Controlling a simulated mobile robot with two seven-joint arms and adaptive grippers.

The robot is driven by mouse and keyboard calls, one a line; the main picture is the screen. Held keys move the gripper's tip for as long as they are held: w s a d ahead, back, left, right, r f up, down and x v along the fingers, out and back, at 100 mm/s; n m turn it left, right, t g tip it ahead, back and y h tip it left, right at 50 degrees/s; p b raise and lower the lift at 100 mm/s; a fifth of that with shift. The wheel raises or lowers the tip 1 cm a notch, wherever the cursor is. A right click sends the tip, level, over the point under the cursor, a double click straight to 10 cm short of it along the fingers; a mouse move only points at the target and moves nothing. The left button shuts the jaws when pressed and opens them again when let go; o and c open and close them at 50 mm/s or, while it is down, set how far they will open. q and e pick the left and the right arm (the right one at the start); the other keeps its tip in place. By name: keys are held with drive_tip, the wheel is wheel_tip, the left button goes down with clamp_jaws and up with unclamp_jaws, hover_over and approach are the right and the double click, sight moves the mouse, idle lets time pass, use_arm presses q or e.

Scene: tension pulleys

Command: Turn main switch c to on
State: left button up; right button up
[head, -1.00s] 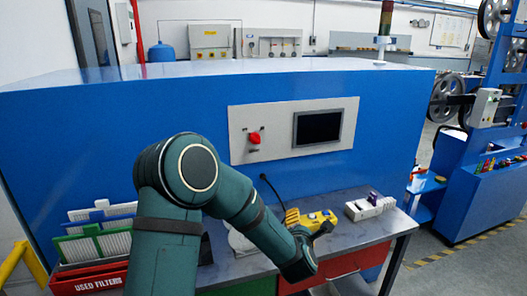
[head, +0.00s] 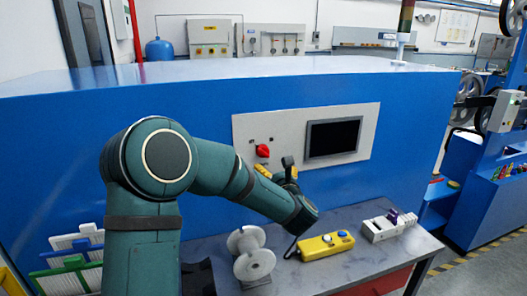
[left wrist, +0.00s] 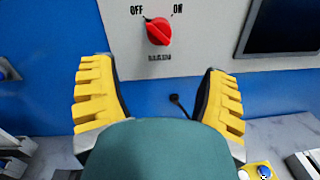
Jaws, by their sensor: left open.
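The main switch is a red rotary knob (head: 262,151) on a light grey panel (head: 245,130) set in the blue machine front. In the left wrist view the red knob (left wrist: 158,31) sits between the printed words OFF at left and ON at right. Its white mark is at the upper left, towards OFF. My left gripper (head: 277,171) has yellow ridged fingers and is just below the knob in the head view. In the left wrist view its fingers (left wrist: 157,75) are spread wide with nothing between them, and the knob appears above the gap, apart from them. My right gripper is not in view.
A dark screen (head: 333,137) is right of the knob on the same panel. The bench below holds a grey spool (head: 250,255), a yellow control box (head: 325,246) with a cable, and a white block device (head: 389,226). Racked panels (head: 76,240) stand at left.

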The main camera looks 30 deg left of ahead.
sight(265, 154)
use_arm(q)
drive_tip(key=p+x, duration=0.2)
drive_tip(key=x, duration=1)
drive_tip(key=shift+w+a+f, duration=0.15)
drive_tip(key=shift+a, duration=0.1)
